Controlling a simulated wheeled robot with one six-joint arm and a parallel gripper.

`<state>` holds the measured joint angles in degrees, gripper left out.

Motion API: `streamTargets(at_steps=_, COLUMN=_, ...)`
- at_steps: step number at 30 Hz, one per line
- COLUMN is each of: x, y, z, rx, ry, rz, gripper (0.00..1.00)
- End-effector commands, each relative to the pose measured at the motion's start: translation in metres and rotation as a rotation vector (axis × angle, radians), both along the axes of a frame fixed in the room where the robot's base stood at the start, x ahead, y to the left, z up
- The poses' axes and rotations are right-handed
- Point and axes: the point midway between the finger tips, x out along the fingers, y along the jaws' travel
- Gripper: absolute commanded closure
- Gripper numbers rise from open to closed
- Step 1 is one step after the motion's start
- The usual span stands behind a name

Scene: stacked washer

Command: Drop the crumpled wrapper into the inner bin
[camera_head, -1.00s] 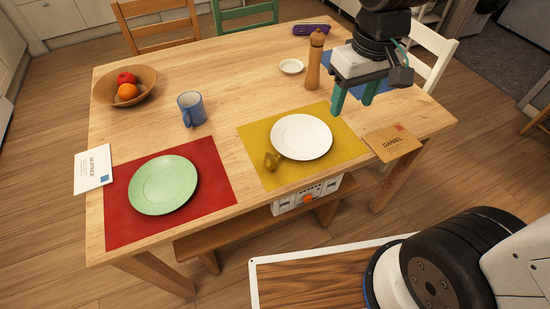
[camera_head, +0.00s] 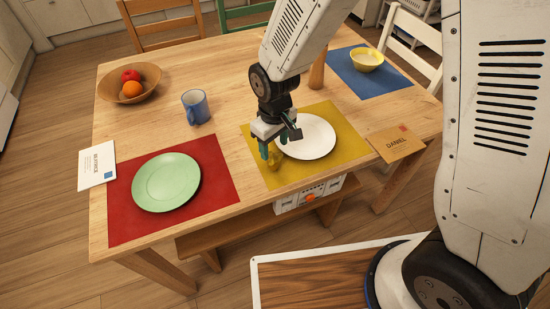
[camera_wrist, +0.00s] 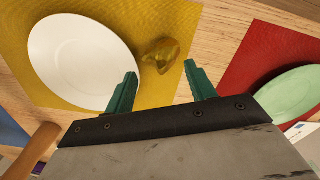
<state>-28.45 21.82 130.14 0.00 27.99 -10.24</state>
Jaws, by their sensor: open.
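The crumpled wrapper (camera_wrist: 160,55) is a small olive-yellow lump on the yellow placemat (camera_wrist: 185,30), beside the white plate (camera_wrist: 82,60). In the head view the wrapper (camera_head: 275,161) shows just below my fingertips, partly hidden by them. My gripper (camera_head: 273,147) is open and empty above the wrapper, near the left edge of the white plate. In the wrist view my two green fingers (camera_wrist: 160,74) stand apart, with the wrapper ahead of the gap between them. I cannot make out an inner bin in either view.
A green plate (camera_head: 167,183) on a red mat, a blue mug (camera_head: 195,107) and a fruit bowl (camera_head: 129,83) stand to the left. A yellow bowl (camera_head: 367,60) sits on the blue mat. A name card (camera_head: 396,144) lies to the right.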

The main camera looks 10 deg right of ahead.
Motion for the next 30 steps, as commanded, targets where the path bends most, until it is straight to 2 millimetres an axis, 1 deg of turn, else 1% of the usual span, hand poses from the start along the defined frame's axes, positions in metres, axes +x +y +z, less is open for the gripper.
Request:
streamTargets(at_steps=3, x=-0.004, y=-0.003, z=-0.020, rx=-0.003, ry=0.005, rz=-0.001, gripper=0.45)
streamTargets(at_steps=7, x=-0.004, y=-0.003, z=-0.036, rx=-0.001, ry=0.003, rz=-0.001, gripper=0.45)
streamTargets(at_steps=10, x=-0.003, y=-0.003, z=-0.042, rx=-0.001, ry=0.003, rz=-0.001, gripper=0.45)
streamTargets(at_steps=16, x=-0.003, y=-0.002, z=-0.042, rx=-0.001, ry=0.001, rz=-0.001, gripper=0.45)
streamTargets(at_steps=17, x=-0.003, y=-0.002, z=-0.042, rx=-0.001, ry=0.001, rz=-0.001, gripper=0.48)
streamTargets(at_steps=18, x=-0.003, y=-0.002, z=-0.042, rx=-0.001, ry=0.001, rz=-0.001, gripper=0.59)
streamTargets(at_steps=20, x=-0.003, y=-0.002, z=-0.042, rx=-0.001, ry=0.001, rz=0.000, gripper=0.75)
streamTargets(at_steps=23, x=-0.003, y=-0.002, z=-0.042, rx=-0.001, ry=0.001, rz=0.000, gripper=0.77)
streamTargets(at_steps=24, x=-0.003, y=-0.002, z=-0.042, rx=-0.001, ry=0.001, rz=0.000, gripper=0.80)
streamTargets(at_steps=30, x=-0.003, y=-0.002, z=-0.042, rx=-0.001, ry=0.001, rz=0.000, gripper=0.81)
